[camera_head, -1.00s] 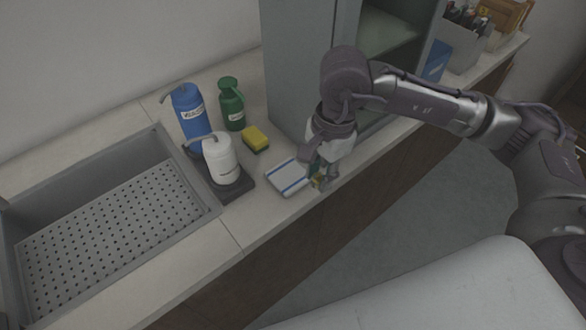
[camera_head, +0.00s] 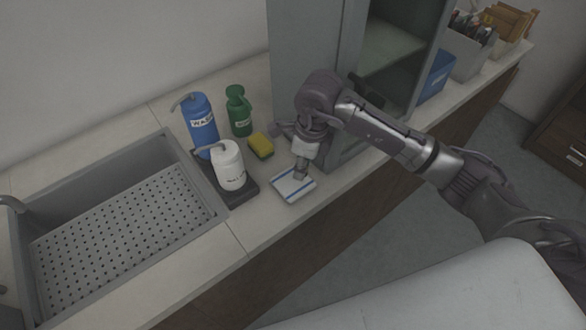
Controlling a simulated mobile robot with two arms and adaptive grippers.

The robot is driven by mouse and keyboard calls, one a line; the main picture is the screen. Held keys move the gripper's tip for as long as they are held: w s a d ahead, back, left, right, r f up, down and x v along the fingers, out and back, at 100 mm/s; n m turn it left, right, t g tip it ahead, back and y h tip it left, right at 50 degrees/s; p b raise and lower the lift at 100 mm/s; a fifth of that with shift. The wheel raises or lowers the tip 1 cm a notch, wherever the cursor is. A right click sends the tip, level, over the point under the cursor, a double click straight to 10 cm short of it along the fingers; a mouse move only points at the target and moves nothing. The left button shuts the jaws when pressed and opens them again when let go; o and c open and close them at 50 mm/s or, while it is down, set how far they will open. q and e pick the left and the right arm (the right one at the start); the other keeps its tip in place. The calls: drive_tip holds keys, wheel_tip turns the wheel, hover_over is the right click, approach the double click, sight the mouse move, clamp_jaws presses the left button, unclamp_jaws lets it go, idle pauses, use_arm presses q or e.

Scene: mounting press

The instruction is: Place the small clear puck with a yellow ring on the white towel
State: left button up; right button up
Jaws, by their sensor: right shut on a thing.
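The white towel (camera_head: 290,191) with blue stripes lies folded on the counter, right of the bottles. My right gripper (camera_head: 299,177) points down over the towel's upper right part. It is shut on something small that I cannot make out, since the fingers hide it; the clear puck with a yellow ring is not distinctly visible. I cannot tell whether the fingertips touch the towel or stay just above it. My left gripper is not in view.
A yellow-green sponge (camera_head: 260,145) lies just behind the towel. A white bottle (camera_head: 229,166), a blue bottle (camera_head: 199,124) and a green bottle (camera_head: 239,110) stand to the left. The sink (camera_head: 120,220) is further left. A grey cabinet (camera_head: 305,45) stands behind my right arm.

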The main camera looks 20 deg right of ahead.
sight(292, 181)
drive_tip(key=shift+w+a+f, duration=0.4)
drive_tip(key=shift+w, duration=0.15)
drive_tip(key=shift+w+a+f, duration=0.35)
drive_tip(key=shift+w+f, duration=0.05)
drive_tip(key=shift+w, duration=0.15)
wheel_tip(292, 181, down, 4)
drive_tip(key=shift+r+p, duration=0.15)
drive_tip(key=shift+p, duration=0.75)
drive_tip(key=shift+f, duration=0.3)
drive_tip(key=o, duration=1)
